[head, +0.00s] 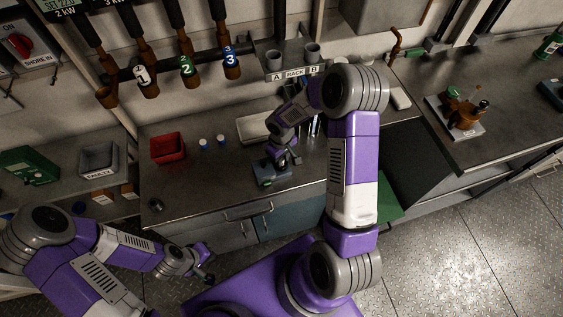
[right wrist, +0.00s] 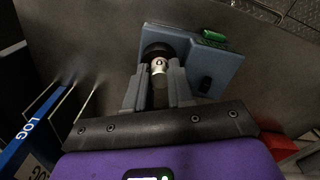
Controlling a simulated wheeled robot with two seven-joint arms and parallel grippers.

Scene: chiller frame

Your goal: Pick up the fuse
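In the right wrist view a small pale cylinder with a dark mark, which looks like the fuse (right wrist: 158,66), stands in a round black socket on a blue-grey block (right wrist: 214,68). My right gripper (right wrist: 160,74) has one finger on each side of it, with a narrow gap between the fingers. I cannot tell whether they touch it. In the head view the block (head: 267,176) sits on the steel counter, under my right gripper (head: 282,160), and the cylinder is hidden. My left gripper (head: 207,268) is low, in front of the counter; its fingers are too small to read.
A red bin (head: 167,148) and two small white-and-blue cylinders (head: 203,143) stand left on the counter (head: 200,180). A pale tray (head: 252,127) and the A/B rack (head: 293,72) are behind. Blue LOG binders (right wrist: 38,128) show at the left of the right wrist view.

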